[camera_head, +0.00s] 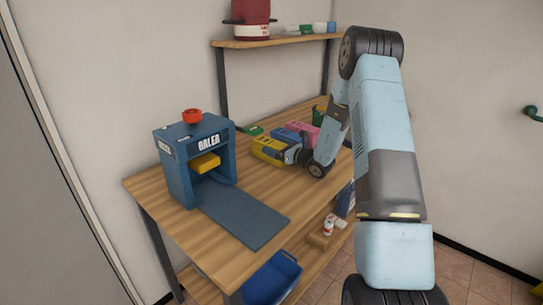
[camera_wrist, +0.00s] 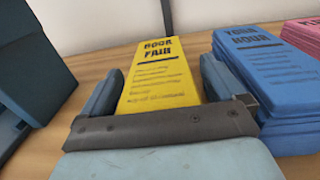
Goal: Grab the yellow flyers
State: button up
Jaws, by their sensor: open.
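The yellow flyers (camera_wrist: 160,78) lie in a stack on the wooden table, with "BOOK FAIR" printed on top. In the wrist view my gripper (camera_wrist: 158,85) is open, with one finger on each side of the yellow stack. The near end of the stack is hidden behind the gripper's palm. In the head view the yellow flyers (camera_head: 268,147) are at the table's far part, with my gripper (camera_head: 284,152) at them. Whether the fingers touch the stack cannot be told.
Blue flyers (camera_wrist: 262,75) lie close on the right, with pink flyers (camera_wrist: 304,35) beyond. A blue baler (camera_head: 195,155) with a red button and a flat plate (camera_head: 240,215) stands to the left. A shelf (camera_head: 285,41) hangs above the table's back.

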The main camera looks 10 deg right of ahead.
jog(key=shift+w+a, duration=0.1)
jog(key=c, duration=1.4)
